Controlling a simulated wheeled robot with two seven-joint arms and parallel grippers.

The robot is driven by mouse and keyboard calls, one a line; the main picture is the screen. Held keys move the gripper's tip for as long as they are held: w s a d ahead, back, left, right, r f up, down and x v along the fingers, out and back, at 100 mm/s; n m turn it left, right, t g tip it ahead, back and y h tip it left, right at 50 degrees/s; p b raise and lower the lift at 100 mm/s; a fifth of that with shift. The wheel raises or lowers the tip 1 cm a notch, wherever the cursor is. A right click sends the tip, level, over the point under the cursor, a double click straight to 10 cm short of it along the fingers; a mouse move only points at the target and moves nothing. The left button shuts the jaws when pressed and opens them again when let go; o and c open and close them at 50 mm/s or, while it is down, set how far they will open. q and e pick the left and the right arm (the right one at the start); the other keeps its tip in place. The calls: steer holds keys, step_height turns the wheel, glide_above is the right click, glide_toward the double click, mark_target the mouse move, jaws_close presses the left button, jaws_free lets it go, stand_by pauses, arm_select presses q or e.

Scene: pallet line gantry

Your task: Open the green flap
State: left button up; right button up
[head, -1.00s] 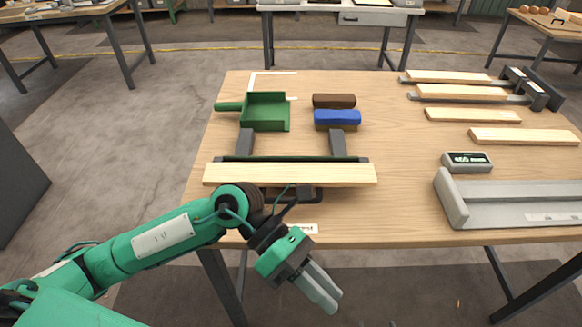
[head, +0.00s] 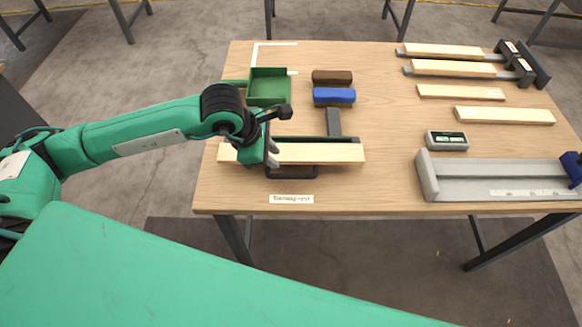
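A black handle-like frame (head: 292,172) shows below the board's front edge, above a label that seems to read "Turning rest". My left gripper (head: 272,158) points down over the left part of the board. Its fingers are small and partly hidden, so their opening and any contact are unclear. My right gripper is not in view.
A green dustpan-like tray (head: 268,73) lies behind the arm. A brown block (head: 332,77) and a blue block (head: 334,96) lie right of it. Several boards and a grey channel (head: 500,178) fill the right side. The table (head: 385,140) is clear mid-right.

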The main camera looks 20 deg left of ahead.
mark_target(294, 175)
arm_select(q)
steer(key=p+x, duration=0.3)
steer(key=x, duration=0.7)
steer(key=shift+r, duration=0.1)
steer(key=shift+x, duration=0.8)
steer(key=shift+c, duration=0.2)
jaws_close()
